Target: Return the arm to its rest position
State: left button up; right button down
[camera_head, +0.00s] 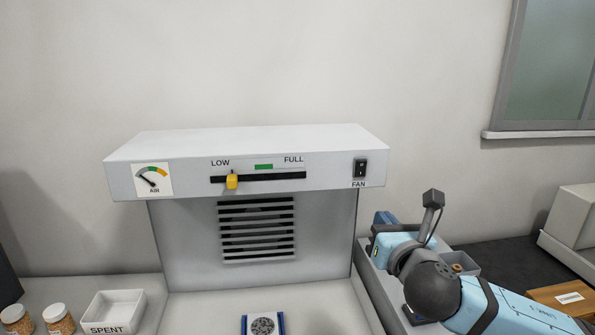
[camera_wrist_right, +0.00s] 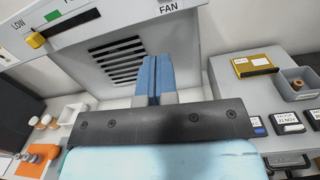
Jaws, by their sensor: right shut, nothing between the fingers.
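My right arm (camera_head: 433,290) comes in from the lower right in the head view, beside the right edge of the fume hood. My right gripper (camera_head: 385,219) is partly hidden behind its own wrist there. In the right wrist view its two blue fingers (camera_wrist_right: 154,68) are together with nothing between them. They point toward the hood's back panel, below the FAN label. My left gripper is not in view.
The hood (camera_head: 130,153) has a yellow slider (camera_head: 232,181) toward LOW and a black fan switch (camera_head: 361,168). A SPENT tray (camera_head: 113,310) and jars (camera_head: 58,318) stand left. A grey tray (camera_wrist_right: 299,85) and yellow box (camera_wrist_right: 255,62) stand right.

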jog(key=s+a+f+m+g+y, duration=0.2)
jog(key=s+a+f+m+g, duration=0.15)
jog(key=f+m, duration=0.7)
jog(key=s+a+f+m+g+y, duration=0.2)
jog(key=s+f+m, duration=0.35)
jog(key=f, duration=0.95)
jog(key=s+d+f+m+g+h, duration=0.1)
jog(key=s+d+f+m, duration=0.1)
jog(key=s+f+m, duration=0.6)
jog(key=s+d+f+m+g+h+p, duration=0.1)
jog(key=s+d+f+m, duration=0.1)
jog(key=s+f+m, duration=0.6)
jog(key=shift+s+d+f+m, duration=0.25)
jog(key=shift+s+f+m, duration=0.05)
jog(key=shift+s+f, duration=0.5)
